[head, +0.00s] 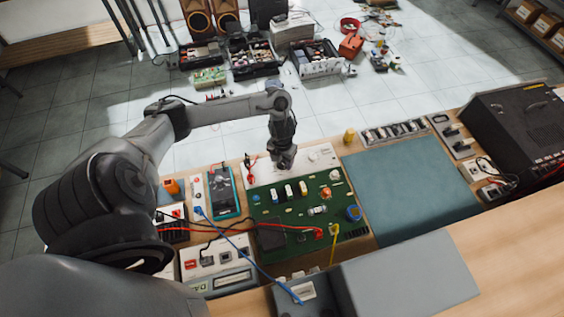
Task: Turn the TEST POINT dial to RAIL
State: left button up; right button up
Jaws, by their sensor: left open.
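My left gripper (283,164) points down over the back edge of a green circuit board (270,205), close to a white panel (318,157) behind it. Its jaws are small and dark in this view; they hold nothing that I can see. Part of the white panel is hidden behind my gripper. My right gripper is not in view.
A teal handheld meter (223,192) stands left of the board. A grey box (405,278) stands in front. A blue-grey mat (410,195) to the right is clear. A black instrument (520,125) stands at far right.

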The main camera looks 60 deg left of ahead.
pick_arm(q)
jog(key=shift+f, duration=0.3)
jog(key=shift+c, duration=0.2)
jog(key=c, duration=1)
